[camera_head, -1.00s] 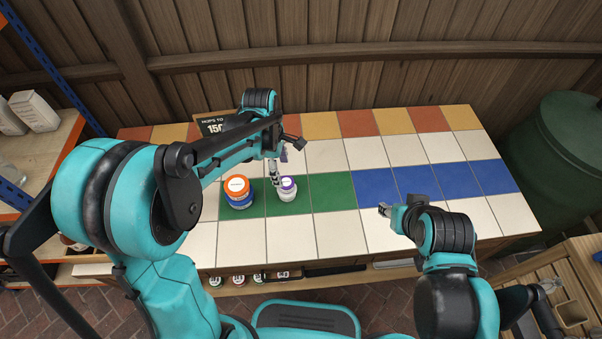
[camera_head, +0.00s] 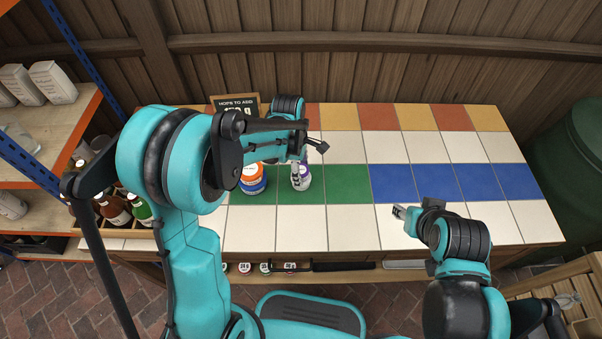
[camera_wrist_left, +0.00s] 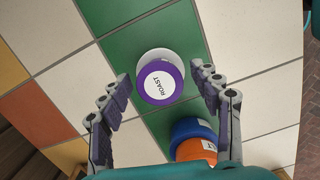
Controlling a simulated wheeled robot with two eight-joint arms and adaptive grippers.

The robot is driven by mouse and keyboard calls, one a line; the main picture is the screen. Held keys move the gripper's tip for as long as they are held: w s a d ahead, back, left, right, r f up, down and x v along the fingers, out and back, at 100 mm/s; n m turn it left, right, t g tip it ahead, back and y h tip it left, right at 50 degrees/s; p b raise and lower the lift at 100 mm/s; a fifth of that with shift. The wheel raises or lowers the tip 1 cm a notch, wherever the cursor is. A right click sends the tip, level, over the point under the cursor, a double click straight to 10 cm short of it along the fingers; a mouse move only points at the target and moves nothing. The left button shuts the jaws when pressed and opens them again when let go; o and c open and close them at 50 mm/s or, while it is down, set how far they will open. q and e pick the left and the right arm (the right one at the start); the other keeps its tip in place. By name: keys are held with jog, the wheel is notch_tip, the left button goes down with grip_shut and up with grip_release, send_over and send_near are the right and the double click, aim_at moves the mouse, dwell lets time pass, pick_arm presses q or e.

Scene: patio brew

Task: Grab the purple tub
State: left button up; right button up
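The purple tub (camera_head: 303,179) is a small white tub with a purple lid, standing on the green tiles of the table. In the left wrist view its purple lid (camera_wrist_left: 160,82) reads "ROAST" and lies between the fingertips. My left gripper (camera_head: 299,170) is above and around the tub in the head view, partly hiding it. In the left wrist view the left gripper (camera_wrist_left: 164,84) is open, with a gap on both sides of the lid. My right gripper (camera_head: 398,212) is over the white tiles at the right, apart from the tub; its finger opening is too small to tell.
A small sign (camera_head: 236,106) stands at the back. A crate of bottles (camera_head: 117,213) is at the left. The tiled table (camera_head: 350,228) is clear to the right.

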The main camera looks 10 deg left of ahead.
pick_arm(q)
jog(key=c, duration=1)
